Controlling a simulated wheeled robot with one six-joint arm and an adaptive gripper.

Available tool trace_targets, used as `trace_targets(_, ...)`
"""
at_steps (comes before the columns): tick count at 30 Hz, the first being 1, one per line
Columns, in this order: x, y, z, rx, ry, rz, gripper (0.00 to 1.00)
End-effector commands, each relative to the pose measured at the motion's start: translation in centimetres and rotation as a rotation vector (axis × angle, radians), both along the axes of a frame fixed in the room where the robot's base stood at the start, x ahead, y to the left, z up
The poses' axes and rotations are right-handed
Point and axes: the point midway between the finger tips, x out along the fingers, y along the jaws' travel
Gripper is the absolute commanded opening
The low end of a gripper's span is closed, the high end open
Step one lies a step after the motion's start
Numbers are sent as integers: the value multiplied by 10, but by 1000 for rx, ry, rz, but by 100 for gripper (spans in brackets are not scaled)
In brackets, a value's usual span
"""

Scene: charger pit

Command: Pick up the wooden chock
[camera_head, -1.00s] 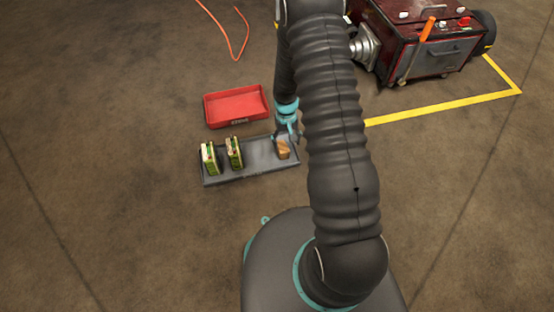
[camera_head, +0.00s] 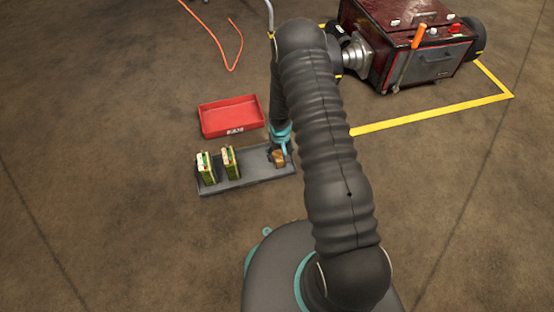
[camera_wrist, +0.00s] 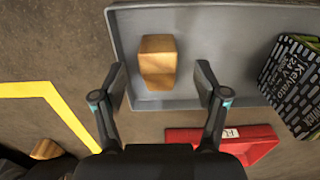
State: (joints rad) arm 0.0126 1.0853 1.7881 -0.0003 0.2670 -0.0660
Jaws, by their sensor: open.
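The wooden chock (camera_head: 279,158) is a small light-brown block at the right end of a grey tray (camera_head: 248,178) on the floor. In the wrist view the chock (camera_wrist: 157,62) lies in the tray (camera_wrist: 200,101), ahead of my gripper (camera_wrist: 163,84) and roughly between its spread fingers, closer to the left one. My gripper (camera_head: 278,153) is open and empty, low over the tray's right end. I cannot tell how high it is above the chock. In the head view my gripper and arm cover part of the area around the chock.
Two green and cream boxes (camera_head: 206,169) stand in the tray's left part. A red bin (camera_head: 231,117) sits just behind the tray. A dark red machine (camera_head: 408,45) with an orange handle stands by a yellow floor line (camera_head: 430,115). An orange cable (camera_head: 234,50) lies behind. Floor at left is clear.

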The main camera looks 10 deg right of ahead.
Motion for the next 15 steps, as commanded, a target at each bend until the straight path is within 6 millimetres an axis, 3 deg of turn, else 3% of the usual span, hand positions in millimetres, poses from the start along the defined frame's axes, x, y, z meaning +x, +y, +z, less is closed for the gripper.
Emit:
trace_targets(7, -2, -2, -36, 0, 2, 0, 73)
trace_targets(15, -2, -2, -45, 0, 1, -1, 73)
